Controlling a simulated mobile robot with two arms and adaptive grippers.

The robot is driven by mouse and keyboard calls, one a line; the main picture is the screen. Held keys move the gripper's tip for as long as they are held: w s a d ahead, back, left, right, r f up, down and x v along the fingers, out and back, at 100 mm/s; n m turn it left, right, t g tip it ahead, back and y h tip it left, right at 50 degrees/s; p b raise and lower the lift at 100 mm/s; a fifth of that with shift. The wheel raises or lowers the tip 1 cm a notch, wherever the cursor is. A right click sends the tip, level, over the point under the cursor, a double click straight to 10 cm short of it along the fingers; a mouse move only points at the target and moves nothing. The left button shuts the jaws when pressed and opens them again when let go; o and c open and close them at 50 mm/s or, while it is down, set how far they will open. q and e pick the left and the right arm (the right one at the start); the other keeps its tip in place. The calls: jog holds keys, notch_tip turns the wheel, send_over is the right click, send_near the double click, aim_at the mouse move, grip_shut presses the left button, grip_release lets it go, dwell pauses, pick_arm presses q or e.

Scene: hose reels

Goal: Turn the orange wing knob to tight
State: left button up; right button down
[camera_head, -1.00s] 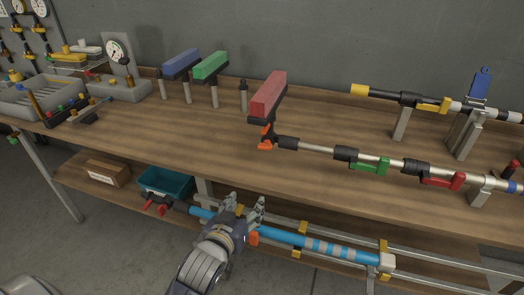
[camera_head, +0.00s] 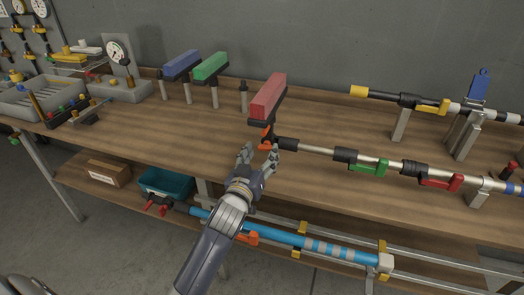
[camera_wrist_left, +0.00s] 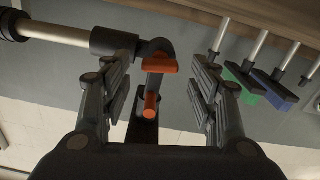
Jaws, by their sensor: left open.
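The orange wing knob (camera_head: 265,144) sits at the left end of the dark-and-silver pole on the bench, under the red block. In the left wrist view the knob (camera_wrist_left: 160,66) shows two orange wings on a dark fitting, between my finger pads. My left gripper (camera_head: 259,154) is open and empty, just in front of and below the knob in the head view. The fingertips partly cover the area near the knob. My right gripper is not in view.
The red block (camera_head: 268,95) stands right above the knob. The pole (camera_head: 315,149) runs right with green (camera_head: 368,168) and red (camera_head: 441,183) levers. Blue and green blocks on posts stand behind left. A blue pole (camera_head: 310,245) lies on the lower shelf. Bench left of the knob is clear.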

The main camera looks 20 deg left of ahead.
pick_arm(q)
jog(key=shift+w, duration=0.65)
jog(key=c, duration=1.1)
jog(key=shift+o, duration=0.2)
